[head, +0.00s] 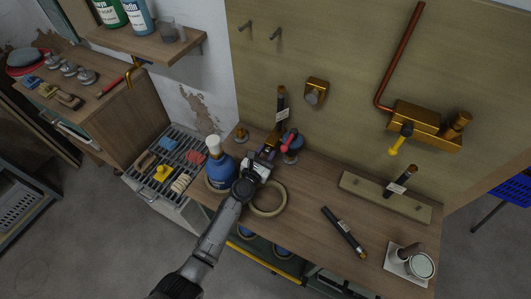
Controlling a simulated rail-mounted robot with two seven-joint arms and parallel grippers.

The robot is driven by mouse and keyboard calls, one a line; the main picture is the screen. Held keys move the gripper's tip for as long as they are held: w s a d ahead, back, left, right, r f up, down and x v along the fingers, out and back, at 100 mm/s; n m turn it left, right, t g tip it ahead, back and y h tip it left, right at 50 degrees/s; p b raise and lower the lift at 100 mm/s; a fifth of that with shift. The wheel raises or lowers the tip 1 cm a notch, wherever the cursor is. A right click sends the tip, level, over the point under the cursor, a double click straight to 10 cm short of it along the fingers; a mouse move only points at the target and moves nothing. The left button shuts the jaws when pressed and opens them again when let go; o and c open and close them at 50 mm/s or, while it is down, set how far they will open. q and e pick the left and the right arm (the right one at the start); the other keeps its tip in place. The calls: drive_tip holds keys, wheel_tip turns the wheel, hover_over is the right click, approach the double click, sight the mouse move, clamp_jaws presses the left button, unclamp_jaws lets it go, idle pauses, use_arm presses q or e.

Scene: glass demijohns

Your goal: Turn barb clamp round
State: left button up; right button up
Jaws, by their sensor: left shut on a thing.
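My left gripper (266,157) reaches over the wooden bench from the bottom of the head view. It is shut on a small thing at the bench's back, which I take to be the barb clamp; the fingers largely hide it. A small piece with a red-pink handle (287,140) shows just beyond the fingertips, beside a dark blue round part (296,143). A black labelled tube (281,100) stands upright behind them. Whether the clamp has been turned cannot be told. My right gripper is not in view.
A blue bottle (220,169) with a white top stands close left of my gripper. A tan ring (283,200) lies by my wrist.

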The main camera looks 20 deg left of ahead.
use_arm(q)
drive_tip(key=m, duration=0.5)
drive_tip(key=shift+d+m, duration=0.1)
drive_tip(key=shift+m, duration=0.2)
idle(0.4)
drive_tip(key=o, duration=0.9)
drive_tip(key=shift+o, duration=0.2)
drive_tip(key=shift+s, duration=0.1)
drive_tip(key=shift+s, duration=0.3)
drive_tip(key=s, duration=0.4)
drive_tip(key=s+a+p, duration=0.1)
drive_tip(key=s, duration=0.3)
drive_tip(key=s+p, duration=0.1)
drive_tip(key=s, duration=0.4)
drive_tip(key=shift+a, duration=0.25)
